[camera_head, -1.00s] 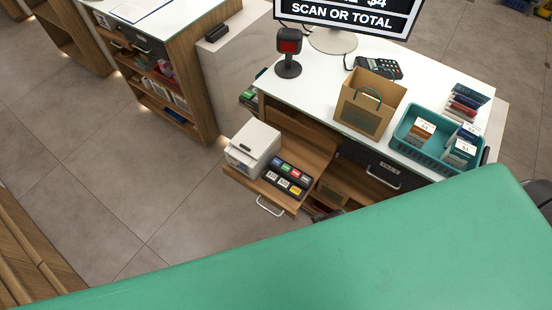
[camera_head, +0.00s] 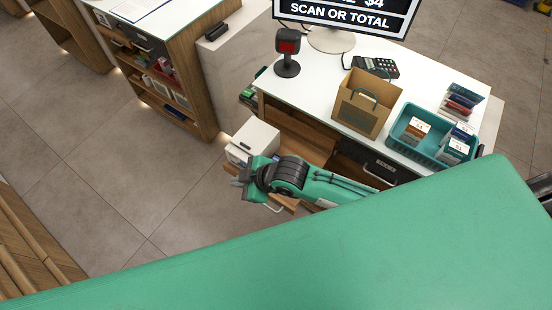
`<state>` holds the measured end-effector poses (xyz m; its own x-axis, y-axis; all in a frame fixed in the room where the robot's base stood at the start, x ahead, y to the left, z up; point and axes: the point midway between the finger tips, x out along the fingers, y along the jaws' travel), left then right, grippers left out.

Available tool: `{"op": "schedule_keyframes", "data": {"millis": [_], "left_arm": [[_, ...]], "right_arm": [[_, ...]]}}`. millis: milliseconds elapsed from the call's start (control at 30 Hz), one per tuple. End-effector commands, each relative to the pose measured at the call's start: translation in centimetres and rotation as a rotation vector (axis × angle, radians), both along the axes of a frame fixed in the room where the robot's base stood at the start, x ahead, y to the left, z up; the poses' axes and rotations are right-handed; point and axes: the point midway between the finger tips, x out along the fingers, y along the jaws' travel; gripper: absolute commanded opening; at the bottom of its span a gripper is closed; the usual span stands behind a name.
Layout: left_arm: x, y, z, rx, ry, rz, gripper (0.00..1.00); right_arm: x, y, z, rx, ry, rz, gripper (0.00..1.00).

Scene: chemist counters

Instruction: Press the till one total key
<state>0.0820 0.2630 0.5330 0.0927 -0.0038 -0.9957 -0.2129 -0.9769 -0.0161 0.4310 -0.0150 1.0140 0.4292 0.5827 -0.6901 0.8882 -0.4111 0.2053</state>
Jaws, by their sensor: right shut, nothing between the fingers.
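The till's white printer box (camera_head: 257,139) stands on a pulled-out wooden tray with a metal handle (camera_head: 271,208). The block of coloured keys beside it is now hidden under my right arm, so I cannot see the total key. My right gripper (camera_head: 238,178) is shut and empty, above the tray's left front corner near the printer box. I cannot tell whether it touches anything. The till screen (camera_head: 350,12) reads "SCAN OR TOTAL". My left gripper is out of view.
On the white counter (camera_head: 317,85) stand a red-faced scanner (camera_head: 288,50), a card terminal (camera_head: 377,67), a brown paper bag (camera_head: 367,103) and a teal basket (camera_head: 418,151) of small boxes. A wooden shelf unit (camera_head: 205,105) stands at left. The floor left of the tray is clear.

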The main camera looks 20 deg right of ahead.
Motion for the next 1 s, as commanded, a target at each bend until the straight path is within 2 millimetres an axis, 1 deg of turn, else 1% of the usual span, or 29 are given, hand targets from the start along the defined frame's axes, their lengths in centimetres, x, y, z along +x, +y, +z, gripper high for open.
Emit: {"op": "schedule_keyframes", "data": {"millis": [33, 167, 267, 333, 467, 600, 700, 800, 900, 1000], "left_arm": [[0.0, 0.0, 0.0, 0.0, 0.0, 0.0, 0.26], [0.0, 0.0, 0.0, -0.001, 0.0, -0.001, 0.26], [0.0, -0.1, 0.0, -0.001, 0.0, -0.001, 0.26], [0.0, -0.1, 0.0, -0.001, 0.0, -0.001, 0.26], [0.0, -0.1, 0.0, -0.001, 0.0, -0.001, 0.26], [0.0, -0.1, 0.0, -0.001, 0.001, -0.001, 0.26], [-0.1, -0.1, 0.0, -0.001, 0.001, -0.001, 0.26], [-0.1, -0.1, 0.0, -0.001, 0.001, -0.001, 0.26], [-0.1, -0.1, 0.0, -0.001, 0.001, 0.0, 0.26], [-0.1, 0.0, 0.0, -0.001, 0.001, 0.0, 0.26]], "right_arm": [[0.7, 0.0, -0.5, -0.014, -0.024, 0.039, 0.0], [1.9, -0.2, -1.9, -0.037, -0.07, 0.128, 0.0], [3.2, -1.1, -3.2, -0.058, -0.103, 0.183, 0.0], [4.2, -2.1, -4.0, -0.078, -0.124, 0.213, 0.0], [6.4, -4.8, -5.5, -0.116, -0.165, 0.254, 0.0], [9.1, -8.6, -6.6, -0.16, -0.206, 0.276, 0.0], [10.9, -11.3, -7.0, -0.188, -0.233, 0.279, 0.0], [12.2, -13.5, -7.2, -0.209, -0.253, 0.279, 0.0], [13.1, -15.0, -7.3, -0.222, -0.267, 0.276, 0.0], [13.5, -15.8, -7.3, -0.229, -0.274, 0.277, 0.0]]}}
